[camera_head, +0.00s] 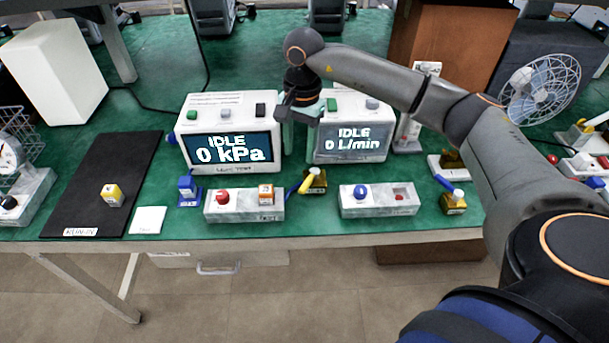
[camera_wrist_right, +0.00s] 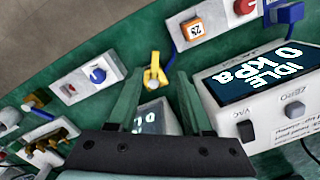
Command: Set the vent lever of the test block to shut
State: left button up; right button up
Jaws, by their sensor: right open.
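A small brass block (camera_head: 316,184) with a yellow lever (camera_head: 308,183) stands between the two white console boxes at the bench front. The yellow lever slants in the head view and also shows in the right wrist view (camera_wrist_right: 155,73). A second brass block (camera_head: 453,204) with a blue lever (camera_head: 444,183) stands further right. No readable label tells me which is the test block, and the lever settings are unclear. My right gripper (camera_head: 300,142) is open and empty, pointing down above and behind the yellow lever. In the wrist view, the lever appears just beyond the gap between its fingers (camera_wrist_right: 158,88).
A kPa display (camera_head: 233,148) and an L/min display (camera_head: 354,145) both read IDLE, close on either side of the gripper. A box with a red knob (camera_head: 222,197) and one with a blue knob (camera_head: 361,192) flank the yellow lever. A black mat (camera_head: 90,200) lies left.

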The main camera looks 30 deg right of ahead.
aim_at(305, 184)
jog(key=shift+h, duration=0.3)
jog(key=f, duration=0.4)
jog(key=d+f, duration=0.1)
jog(key=f, duration=0.2)
jog(key=f+p, duration=0.1)
jog(key=f, duration=0.3)
jog(key=shift+w+d+f, duration=0.1)
jog(key=shift+d+f, duration=0.2)
jog(key=shift+f, duration=0.05)
grip_shut()
dwell(0.8)
